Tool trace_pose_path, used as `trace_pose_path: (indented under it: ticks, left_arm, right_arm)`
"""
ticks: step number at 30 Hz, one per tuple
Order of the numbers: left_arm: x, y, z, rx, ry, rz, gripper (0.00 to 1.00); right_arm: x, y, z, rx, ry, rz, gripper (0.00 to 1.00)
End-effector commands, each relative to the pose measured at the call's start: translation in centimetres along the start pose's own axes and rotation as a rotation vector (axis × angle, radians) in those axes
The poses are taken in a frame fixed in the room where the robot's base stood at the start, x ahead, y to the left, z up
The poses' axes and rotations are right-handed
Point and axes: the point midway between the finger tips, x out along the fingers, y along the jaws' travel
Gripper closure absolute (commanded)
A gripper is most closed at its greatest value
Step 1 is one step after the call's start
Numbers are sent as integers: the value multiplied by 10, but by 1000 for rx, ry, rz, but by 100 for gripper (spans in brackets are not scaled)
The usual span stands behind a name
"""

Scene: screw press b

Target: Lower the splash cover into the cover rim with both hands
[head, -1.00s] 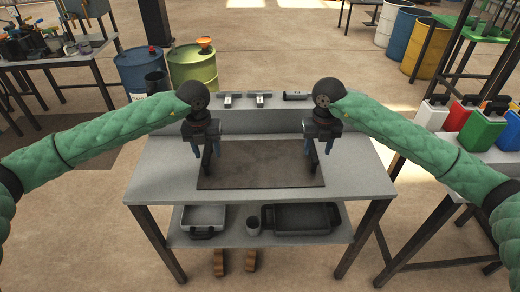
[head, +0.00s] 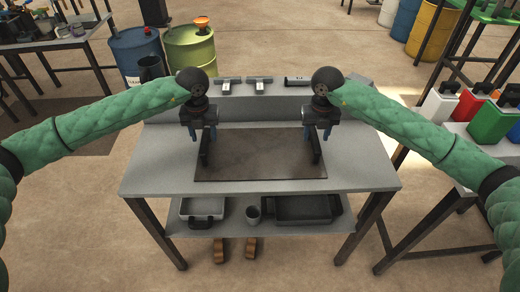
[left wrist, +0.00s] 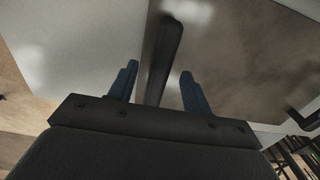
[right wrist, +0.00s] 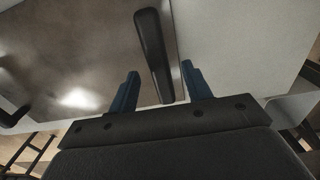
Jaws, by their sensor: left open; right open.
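The splash cover (head: 262,158) is a flat dark brown panel lying level on the grey bench. A black upright handle stands near each side: the left handle (head: 205,153) and the right handle (head: 315,152). My left gripper (head: 202,136) is open at the left handle; in the left wrist view that handle (left wrist: 166,45) runs between the blue fingers. My right gripper (head: 316,135) is open at the right handle; in the right wrist view that handle (right wrist: 150,40) reaches down between the fingers. Neither gripper is closed on a handle. I cannot make out a separate cover rim.
The bench (head: 360,176) is clear around the panel. A raised ledge at its back holds small metal parts (head: 256,87). A side table with coloured containers (head: 490,120) stands right.

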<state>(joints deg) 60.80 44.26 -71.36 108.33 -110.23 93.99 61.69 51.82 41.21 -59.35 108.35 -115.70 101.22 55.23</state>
Motion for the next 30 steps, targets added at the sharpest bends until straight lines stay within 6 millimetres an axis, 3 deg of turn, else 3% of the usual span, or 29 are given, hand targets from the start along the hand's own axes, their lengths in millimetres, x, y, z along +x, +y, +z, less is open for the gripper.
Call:
trace_pose_path:
  ticks: [9, 22, 30]
  left_arm:
    - [36, 0, 0, 1, 0, 0, 51]
    - [42, 0, 0, 1, -1, -1, 51]
    - [42, 0, 0, 1, -1, -1, 100]
  right_arm:
    - [36, 0, 0, 1, 1, 1, 51]
    - [43, 0, 0, 0, 0, 0, 51]
    - [43, 0, 0, 0, 0, 0, 100]
